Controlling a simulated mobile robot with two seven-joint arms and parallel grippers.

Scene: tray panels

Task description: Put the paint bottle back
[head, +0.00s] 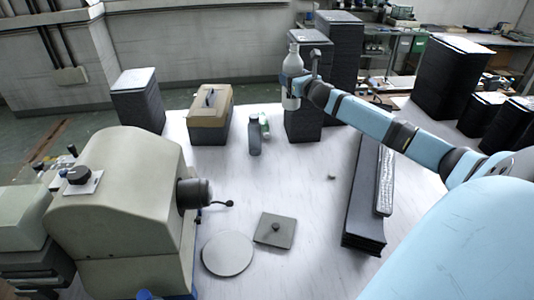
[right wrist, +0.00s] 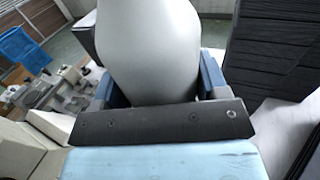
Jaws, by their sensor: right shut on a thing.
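A pale grey-white bottle (head: 293,64), which I take to be the paint bottle, is upright in my right gripper (head: 292,86) at the back of the white table. The gripper is shut around its body, and the bottle's lower end shows just below the fingers. It appears in front of or above a dark panel stack; I cannot tell whether it touches it. In the right wrist view the bottle (right wrist: 150,45) fills the space between the blue fingers, its top cut off by the frame. My left gripper is not in view.
A dark bottle (head: 254,138) and a small green-and-white bottle (head: 265,127) stand near a tan box (head: 209,117). The dark panel stack (head: 304,126) is close by. A big beige machine (head: 120,210) fills the left. Flat dark panels (head: 362,215) lie right; the middle is mostly clear.

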